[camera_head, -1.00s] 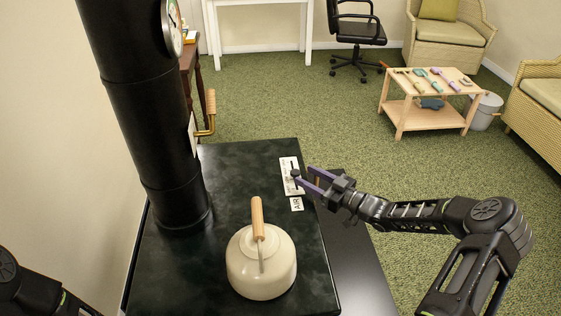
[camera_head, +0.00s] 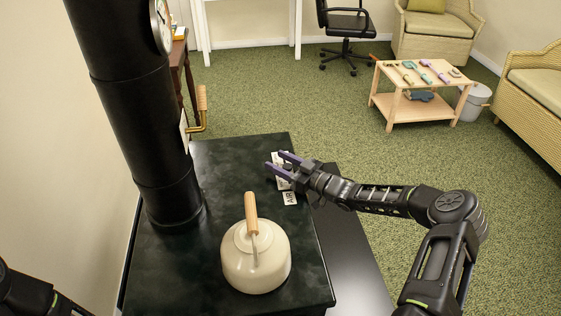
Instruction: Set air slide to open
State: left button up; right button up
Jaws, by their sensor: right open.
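The air slide's white plate (camera_head: 281,157) lies on the black stove top near its right edge, with a white AIR label (camera_head: 290,198) just in front of it. My right gripper (camera_head: 272,162) is over the plate with its purple-tipped fingers apart. The fingers hide most of the plate and its dark slide knob, so I cannot tell where the knob stands or whether it is touched. Of my left side, only part of the arm shows at the lower left corner; its gripper is out of view.
A cream kettle (camera_head: 256,258) with a wooden handle stands on the stove top (camera_head: 200,270). A black flue pipe (camera_head: 130,100) rises at the left, with a wooden-handled brass lever (camera_head: 202,100) beside it. A low table (camera_head: 415,85) with tools stands far off on open carpet.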

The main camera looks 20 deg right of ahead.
grip_shut()
dwell(0.5)
dwell(0.9)
